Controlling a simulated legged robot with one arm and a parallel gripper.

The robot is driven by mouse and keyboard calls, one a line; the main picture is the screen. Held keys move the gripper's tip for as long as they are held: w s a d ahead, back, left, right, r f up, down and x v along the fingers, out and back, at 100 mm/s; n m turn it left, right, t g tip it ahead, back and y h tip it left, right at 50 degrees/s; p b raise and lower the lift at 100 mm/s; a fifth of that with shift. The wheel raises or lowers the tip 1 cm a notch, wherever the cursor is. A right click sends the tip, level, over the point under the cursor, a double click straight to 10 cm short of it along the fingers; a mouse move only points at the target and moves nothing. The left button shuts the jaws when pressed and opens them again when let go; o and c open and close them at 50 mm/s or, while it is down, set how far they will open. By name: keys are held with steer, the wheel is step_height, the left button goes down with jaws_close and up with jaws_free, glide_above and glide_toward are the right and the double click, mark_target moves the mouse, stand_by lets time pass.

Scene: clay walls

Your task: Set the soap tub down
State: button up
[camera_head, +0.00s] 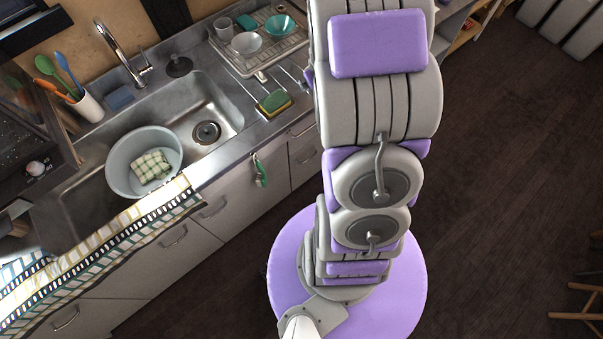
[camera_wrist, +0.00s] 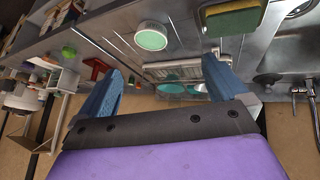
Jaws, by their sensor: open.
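The soap tub is most likely the round white tub with a pale green top (camera_wrist: 151,36) in the wrist view. It stands on the metal drainboard, to the left of the green and yellow sponge. My gripper (camera_wrist: 162,65) is open, its two blue fingers wide apart with nothing between them. The tub shows beyond the fingertips, apart from them. In the head view I cannot see the tub or my gripper; my arm covers part of the counter there.
A sponge (camera_head: 274,102) lies on the drainboard. A dish rack (camera_head: 262,45) holds bowls and a cup against the wall. The sink (camera_head: 222,106) holds a grey basin (camera_head: 117,160) with a checked cloth. At left in the wrist view, a red item (camera_wrist: 95,68) stands near shelves.

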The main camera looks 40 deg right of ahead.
steer(key=s+a+r+g+y, duration=0.1)
steer(key=s+a+r+g, duration=0.1)
steer(key=s+a+r, duration=0.3)
steer(key=s+a+r+n+g+y, duration=0.1)
steer(key=s+a+r+g, duration=0.2)
steer(key=s+a, duration=0.9)
steer(key=s+a+r+g+y, duration=0.1)
steer(key=s+a+r+g, duration=0.2)
steer(key=s+a+r, duration=0.5)
steer(key=s+a, duration=0.1)
steer(key=s, duration=0.2)
steer(key=shift+s+a, duration=0.3)
